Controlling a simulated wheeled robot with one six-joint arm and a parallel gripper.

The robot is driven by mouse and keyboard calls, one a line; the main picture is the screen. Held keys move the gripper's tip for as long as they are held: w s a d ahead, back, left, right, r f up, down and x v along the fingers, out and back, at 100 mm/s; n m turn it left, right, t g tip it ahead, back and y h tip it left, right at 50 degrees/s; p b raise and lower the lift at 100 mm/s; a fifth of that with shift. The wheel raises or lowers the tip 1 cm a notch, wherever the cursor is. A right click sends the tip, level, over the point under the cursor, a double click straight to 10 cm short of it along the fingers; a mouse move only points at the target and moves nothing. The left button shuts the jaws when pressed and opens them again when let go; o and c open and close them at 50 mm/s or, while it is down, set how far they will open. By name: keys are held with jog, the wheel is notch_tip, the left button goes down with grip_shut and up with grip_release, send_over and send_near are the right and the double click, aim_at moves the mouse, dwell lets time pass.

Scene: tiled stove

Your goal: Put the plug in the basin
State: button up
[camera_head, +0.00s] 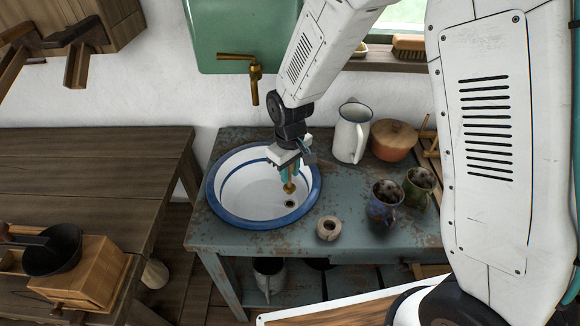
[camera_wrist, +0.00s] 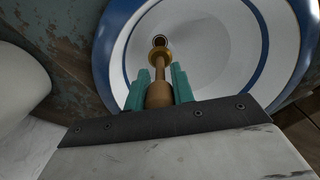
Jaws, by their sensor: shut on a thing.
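The basin (camera_head: 235,197) is a white enamel bowl with blue bands, set on a worn blue-grey washstand. Its inside wall also shows in the wrist view (camera_wrist: 228,40). A dark drain hole (camera_head: 289,204) is in its floor. The plug (camera_wrist: 159,78) is a brass and wooden piece with a slim stem; its brass end also shows in the head view (camera_head: 289,188). My gripper (camera_wrist: 160,88) is shut on the plug's thicker end between teal fingers. It holds the plug over the basin, brass end pointing down towards the drain. I cannot tell whether the plug touches the basin.
A white jug (camera_head: 349,135), a lidded clay pot (camera_head: 392,141), two mugs (camera_head: 384,204) (camera_head: 418,186) and a small round ring-like piece (camera_head: 328,228) stand right of the basin. A brass tap (camera_head: 254,83) hangs behind it. A wooden table (camera_head: 90,170) is at left.

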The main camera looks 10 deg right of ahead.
aim_at(290, 187)
jog(key=shift+f, duration=2.15)
jog(key=shift+f, duration=1.4)
jog(key=o, duration=1)
jog(key=shift+c, duration=0.2)
notch_tip(290, 187, up, 8)
jog(key=shift+f, duration=0.15)
